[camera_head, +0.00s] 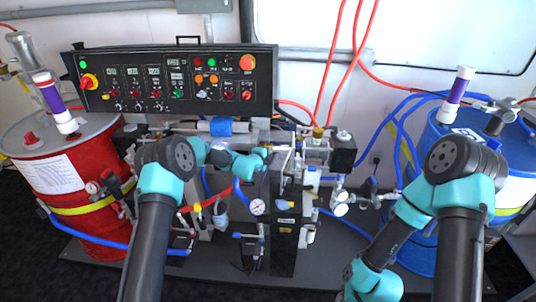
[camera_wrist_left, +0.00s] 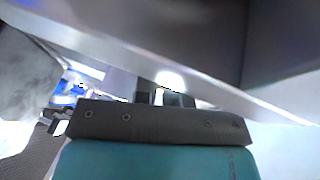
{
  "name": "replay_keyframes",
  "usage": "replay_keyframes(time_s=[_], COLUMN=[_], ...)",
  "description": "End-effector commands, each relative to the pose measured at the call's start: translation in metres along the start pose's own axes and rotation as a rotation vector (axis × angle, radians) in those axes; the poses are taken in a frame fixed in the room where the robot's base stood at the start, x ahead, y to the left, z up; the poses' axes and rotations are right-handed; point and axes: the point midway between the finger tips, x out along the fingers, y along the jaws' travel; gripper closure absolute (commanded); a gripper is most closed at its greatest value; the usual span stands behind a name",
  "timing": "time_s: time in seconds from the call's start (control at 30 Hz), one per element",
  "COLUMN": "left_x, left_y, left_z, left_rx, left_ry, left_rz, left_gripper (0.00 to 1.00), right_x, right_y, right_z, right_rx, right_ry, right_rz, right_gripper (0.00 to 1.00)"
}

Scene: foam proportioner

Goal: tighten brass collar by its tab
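My left arm reaches in from the bottom left, and its gripper (camera_head: 268,157) is at the middle of the machine, just left of the dark central column. Its fingers are small and partly hidden there. In the left wrist view the gripper (camera_wrist_left: 163,98) is pressed close to a large blurred grey surface (camera_wrist_left: 150,30) that hides most of the scene. I cannot tell whether it holds anything. A small brass-coloured fitting (camera_head: 318,131) shows right of the gripper; I cannot tell if it is the collar. No tab can be made out. My right gripper is out of view.
A black control panel (camera_head: 170,80) stands above the work area. A red drum (camera_head: 60,170) is at left and a blue drum (camera_head: 425,215) at right. A pressure gauge (camera_head: 257,207), hoses and valves crowd the middle. The dark base plate (camera_head: 325,268) is fairly clear in front.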

Motion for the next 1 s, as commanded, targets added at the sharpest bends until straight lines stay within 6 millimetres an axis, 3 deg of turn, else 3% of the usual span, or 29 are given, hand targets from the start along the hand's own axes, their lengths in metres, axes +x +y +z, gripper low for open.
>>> replay_keyframes(time_s=[0.1, 0.47, 1.0], left_x=[0.000, 0.000, 0.003], left_y=[0.000, 0.002, 0.018], left_z=[0.000, 0.000, 0.001], left_rx=[0.000, 0.009, 0.124], left_ry=[0.000, 0.002, 0.000], left_rz=[0.000, -0.021, -0.300], left_gripper=[1.00, 1.00, 1.00], right_x=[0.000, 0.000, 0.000], right_y=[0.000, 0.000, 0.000], right_z=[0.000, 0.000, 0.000], right_rx=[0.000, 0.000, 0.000], right_ry=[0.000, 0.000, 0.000], right_rz=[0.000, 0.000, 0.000], right_gripper=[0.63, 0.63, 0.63])
